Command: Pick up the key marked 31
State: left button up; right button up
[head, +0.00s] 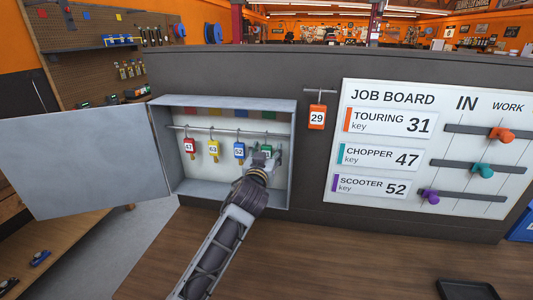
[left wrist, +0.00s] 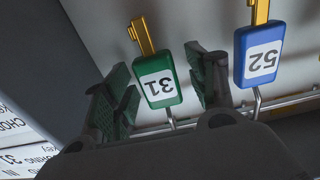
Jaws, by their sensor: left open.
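The green key tag marked 31 (left wrist: 157,85) hangs from a hook on the rail in the left wrist view, its brass key showing beyond the tag. My left gripper (left wrist: 160,66) is open, with one finger on each side of the green tag and a visible gap to each. In the head view my left gripper (head: 264,159) is at the right end of the rail inside the key cabinet (head: 231,101) and mostly hides the green tag. My right gripper is in neither view.
The blue tag 52 (left wrist: 259,54) hangs close beside my finger. Yellow 63 (head: 213,149) and red 47 (head: 190,147) hang farther left. The cabinet door (head: 85,160) stands open. An orange tag 29 (head: 317,117) hangs outside, next to the job board (head: 433,145).

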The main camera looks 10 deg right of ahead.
pick_arm(q)
jog(key=c, duration=1)
jog(key=shift+r, duration=0.1)
jog(key=shift+r+b, duration=0.35)
jog(key=shift+r, duration=0.4)
jog(key=shift+s+a+f, duration=0.1)
jog(key=shift+s+f, duration=0.05)
jog(key=shift+s, duration=0.15)
jog(key=shift+b+v, duration=1.7)
jog(key=shift+v, duration=7)
